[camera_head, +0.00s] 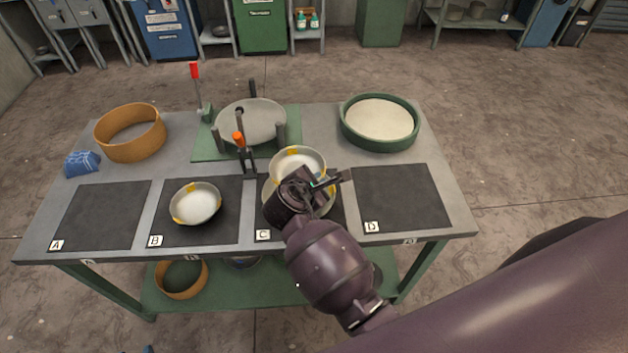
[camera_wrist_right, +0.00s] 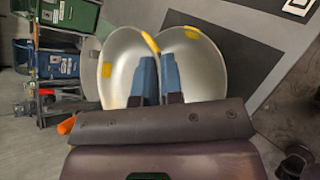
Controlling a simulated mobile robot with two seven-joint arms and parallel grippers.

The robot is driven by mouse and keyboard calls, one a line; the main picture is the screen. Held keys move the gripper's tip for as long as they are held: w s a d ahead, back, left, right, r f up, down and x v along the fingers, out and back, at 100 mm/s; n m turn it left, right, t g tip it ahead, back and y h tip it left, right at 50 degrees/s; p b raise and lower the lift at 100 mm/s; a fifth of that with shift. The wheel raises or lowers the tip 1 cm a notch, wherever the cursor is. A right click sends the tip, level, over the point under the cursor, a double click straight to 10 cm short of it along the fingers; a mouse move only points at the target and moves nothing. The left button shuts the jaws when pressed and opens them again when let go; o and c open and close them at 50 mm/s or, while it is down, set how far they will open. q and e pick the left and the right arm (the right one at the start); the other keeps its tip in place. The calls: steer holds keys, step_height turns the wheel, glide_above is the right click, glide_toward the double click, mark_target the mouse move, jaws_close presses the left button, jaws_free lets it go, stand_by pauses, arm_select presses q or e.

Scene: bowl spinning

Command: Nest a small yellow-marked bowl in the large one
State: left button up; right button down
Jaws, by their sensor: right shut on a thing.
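A small pale bowl with yellow marks (camera_head: 297,163) is at mat C, tilted, its near side hidden by my right gripper (camera_head: 324,182). The gripper is shut on this bowl's rim. A larger pale bowl (camera_head: 270,205) shows beneath it on mat C, mostly covered by the gripper and small bowl; whether they touch is unclear. In the right wrist view, two pale rounded surfaces with yellow marks (camera_wrist_right: 122,62) meet at the blue fingers (camera_wrist_right: 158,80); I cannot tell whether they are two bowls. Another small yellow-marked bowl (camera_head: 195,204) sits upright on mat B. My left gripper is out of view.
Mats A (camera_head: 100,217) and D (camera_head: 403,198) are bare. Behind stand an orange ring (camera_head: 131,146), a blue cloth (camera_head: 82,164), a fixture holding a pale dish (camera_head: 262,122) with upright posts and red and orange handles, and a green-rimmed round tray (camera_head: 348,128).

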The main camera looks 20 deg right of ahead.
steer(key=shift+f, duration=2.4)
steer(key=shift+a+f+b, duration=0.1)
steer(key=shift+f+b, duration=0.35)
steer(key=shift+f, duration=0.35)
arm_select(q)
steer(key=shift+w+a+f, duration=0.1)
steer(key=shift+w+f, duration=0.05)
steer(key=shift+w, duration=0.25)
arm_select(e)
steer(key=shift+f, duration=0.55)
arm_select(q)
steer(key=shift+b, duration=0.3)
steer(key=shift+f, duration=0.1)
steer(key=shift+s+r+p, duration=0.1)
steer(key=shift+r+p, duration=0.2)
steer(key=shift+p, duration=0.2)
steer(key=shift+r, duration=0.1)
arm_select(e)
steer(key=c, duration=1.2)
jaws_free()
